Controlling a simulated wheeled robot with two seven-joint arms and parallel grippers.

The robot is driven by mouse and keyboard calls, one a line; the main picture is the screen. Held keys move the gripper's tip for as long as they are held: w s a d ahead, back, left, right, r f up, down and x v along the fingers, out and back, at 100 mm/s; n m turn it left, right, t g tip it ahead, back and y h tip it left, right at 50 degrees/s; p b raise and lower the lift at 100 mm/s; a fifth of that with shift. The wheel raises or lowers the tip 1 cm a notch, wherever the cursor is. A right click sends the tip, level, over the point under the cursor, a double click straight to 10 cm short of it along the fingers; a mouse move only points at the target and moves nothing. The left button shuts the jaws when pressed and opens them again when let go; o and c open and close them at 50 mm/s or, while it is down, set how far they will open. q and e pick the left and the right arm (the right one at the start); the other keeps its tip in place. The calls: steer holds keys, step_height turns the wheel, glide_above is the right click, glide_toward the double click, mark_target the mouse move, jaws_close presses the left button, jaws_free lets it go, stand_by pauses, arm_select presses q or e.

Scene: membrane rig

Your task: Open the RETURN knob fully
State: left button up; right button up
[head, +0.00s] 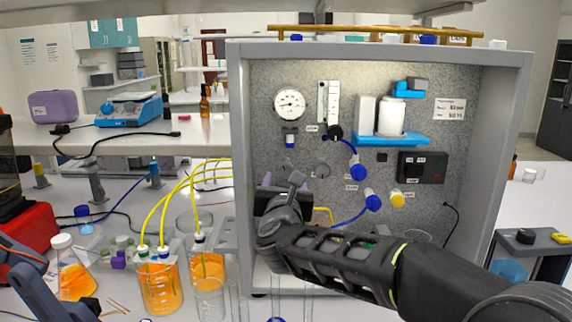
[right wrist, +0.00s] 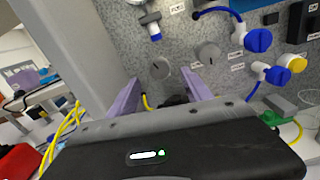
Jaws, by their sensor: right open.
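The rig's grey panel (head: 265,100) carries small labels that I cannot read, so I cannot tell by text which knob is RETURN. In the right wrist view a round grey knob (right wrist: 160,68) shows on the panel, just beyond and between my right gripper's fingertips (right wrist: 160,77). A second grey knob (right wrist: 208,55) sits to its right, outside the fingers; it also shows in the head view (head: 321,170). My right gripper (head: 285,182) is open and empty in front of the panel's lower left. Contact with the first knob cannot be told. My left gripper is not seen.
Blue knobs (right wrist: 258,40) (right wrist: 278,75) and a yellow knob (right wrist: 297,63) stand to the right. The cabinet's side wall (head: 241,110) is close on the left. Beakers of orange liquid (head: 160,288) with yellow tubes stand left of the rig.

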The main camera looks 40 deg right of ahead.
mark_target(286, 171)
steer(key=p+x, duration=0.2)
steer(key=x, duration=0.4)
steer(key=shift+w+d+r+p, duration=0.15)
steer(key=shift+r+p, duration=0.05)
steer(key=shift+p, duration=0.15)
steer(key=shift+w+d+f, duration=0.1)
steer(key=shift+w+d, duration=0.2)
steer(key=shift+w, duration=0.1)
jaws_close()
stand_by(0.3)
